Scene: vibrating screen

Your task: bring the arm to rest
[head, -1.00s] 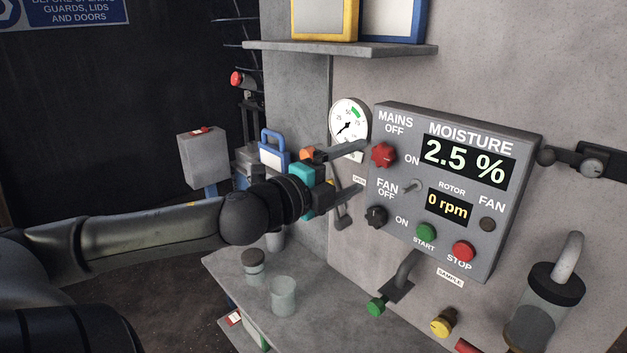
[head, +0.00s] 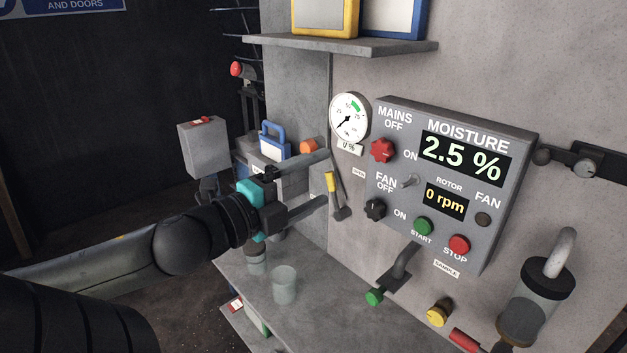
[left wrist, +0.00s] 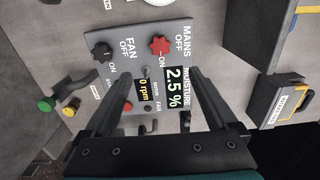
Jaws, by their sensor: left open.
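My left gripper (head: 322,180) is open and empty in the head view. It is apart from the grey control panel (head: 405,215), to the left of it and in front of the wall. The panel carries a red mains knob (head: 382,150), a black fan knob (head: 375,209), a moisture display reading 2.5 % and a rotor display reading 0 rpm. In the left wrist view the two fingers (left wrist: 200,105) are spread, with the panel (left wrist: 128,72) beyond them. My right gripper is not in view.
A grey bench (head: 325,315) below the arm holds a clear cup (head: 285,284) and a jar (head: 256,262). A shelf (head: 340,46) with framed boards is above.

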